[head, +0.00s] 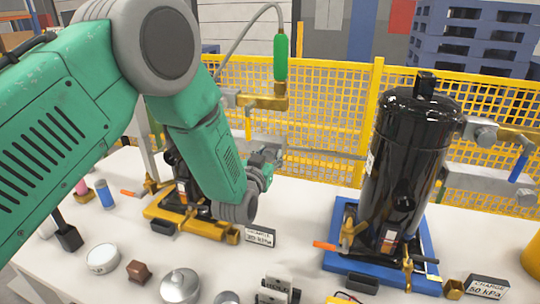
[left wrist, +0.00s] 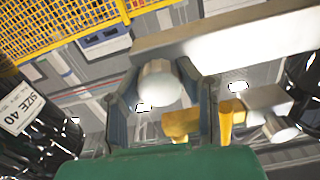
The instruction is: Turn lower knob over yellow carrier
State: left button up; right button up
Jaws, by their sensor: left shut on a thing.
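My left gripper (head: 268,165) is at the end of the green arm, above and beyond the right side of the yellow carrier (head: 200,222). In the left wrist view its two fingers (left wrist: 160,100) are on either side of a pale round knob (left wrist: 158,84) and shut on it. The knob sits by a grey bar (left wrist: 225,45). In the head view the gripper and arm mostly hide this knob. My arm also hides most of the dark compressor on the yellow carrier. My right gripper is not in view.
A black compressor (head: 408,150) stands on a blue carrier (head: 345,212) at the right. A green hose grip (head: 280,57) hangs above my gripper. Brass fittings (left wrist: 190,122) lie close to the fingers. Tins and small blocks crowd the front left; yellow mesh (head: 330,100) stands behind.

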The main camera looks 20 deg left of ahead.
pick_arm(q)
jog(key=o, duration=1.2)
jog(key=shift+s+f, duration=0.15)
jog(key=shift+f, duration=0.3)
jog(key=shift+r, duration=0.15)
jog(key=shift+r, duration=0.1)
jog(key=s, duration=1.1)
jog(key=shift+s+a, duration=0.15)
jog(key=shift+s, duration=0.25)
